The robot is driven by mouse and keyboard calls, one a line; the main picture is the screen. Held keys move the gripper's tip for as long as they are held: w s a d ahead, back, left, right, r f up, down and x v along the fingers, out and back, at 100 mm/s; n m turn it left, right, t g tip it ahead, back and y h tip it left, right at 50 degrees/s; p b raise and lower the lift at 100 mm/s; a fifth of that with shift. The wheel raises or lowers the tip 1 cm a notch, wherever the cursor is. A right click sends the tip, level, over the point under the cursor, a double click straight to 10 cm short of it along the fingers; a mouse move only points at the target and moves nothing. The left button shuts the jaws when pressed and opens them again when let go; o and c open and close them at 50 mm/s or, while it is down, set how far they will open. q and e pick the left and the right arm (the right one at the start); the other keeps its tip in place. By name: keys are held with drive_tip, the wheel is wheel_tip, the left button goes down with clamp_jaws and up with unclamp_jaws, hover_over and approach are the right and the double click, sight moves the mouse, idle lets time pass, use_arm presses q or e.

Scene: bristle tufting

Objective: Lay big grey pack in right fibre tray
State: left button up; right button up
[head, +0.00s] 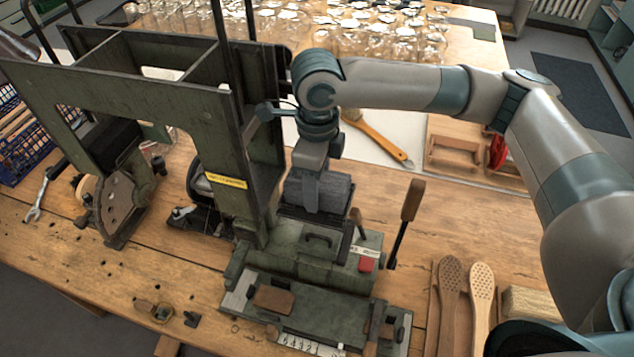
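My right gripper (311,200) reaches down from above, behind the green machine's base. Its near finger lies against the front of a big grey pack (335,192), and the gripper looks shut on it. The pack is a dark grey block lying level. A low dark edge shows around the pack's lower side and may be the right fibre tray; the pack hides most of it. I cannot tell whether the pack rests on anything. My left gripper is not in view.
The tall green machine frame (115,75) stands close left of my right gripper. A lever with a wooden handle (411,200) rises to the right. Wooden brush boards (481,290) lie at the front right. Many glass vessels (385,35) stand at the back.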

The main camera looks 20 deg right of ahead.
drive_tip(key=shift+f, duration=0.2)
drive_tip(key=o, duration=1.5)
drive_tip(key=shift+o, duration=0.2)
drive_tip(key=shift+r, duration=0.1)
drive_tip(key=shift+r+p, duration=3.8)
drive_tip(key=shift+r, duration=0.1)
drive_tip(key=shift+s+f, duration=0.1)
drive_tip(key=shift+s, duration=0.05)
